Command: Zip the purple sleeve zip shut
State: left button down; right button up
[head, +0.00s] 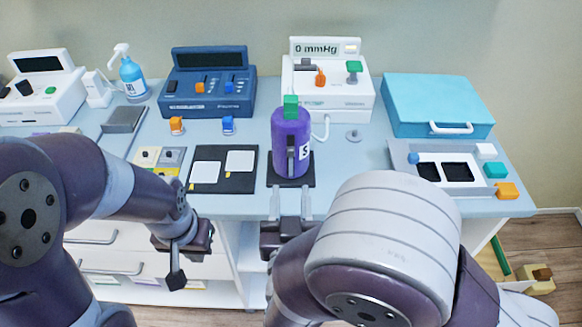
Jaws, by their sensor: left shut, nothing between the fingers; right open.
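The purple sleeve (279,133) stands upright on a black mat (273,180) near the counter's front edge. A dark grey vertical strip with lighter parts, which looks like the zip, runs down its lower front beside a white "S" label. A green block (291,104) sits at its top. I cannot tell how far the zip is closed. My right gripper (290,203) is open and empty just in front of the sleeve's base, its two fingers pointing towards it, apart from it. My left gripper (175,279) is shut and empty, low in front of the drawers.
Behind the sleeve stands a white console (327,101) reading 0 mmHg. A dark blue console (208,94) is behind left. A black mat with white pads (223,181) lies left. A teal case (437,98) and grey tray (401,153) are at right.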

aim_at(291, 154)
jog(key=w, duration=0.9)
jog(key=shift+w, duration=0.3)
grip_shut()
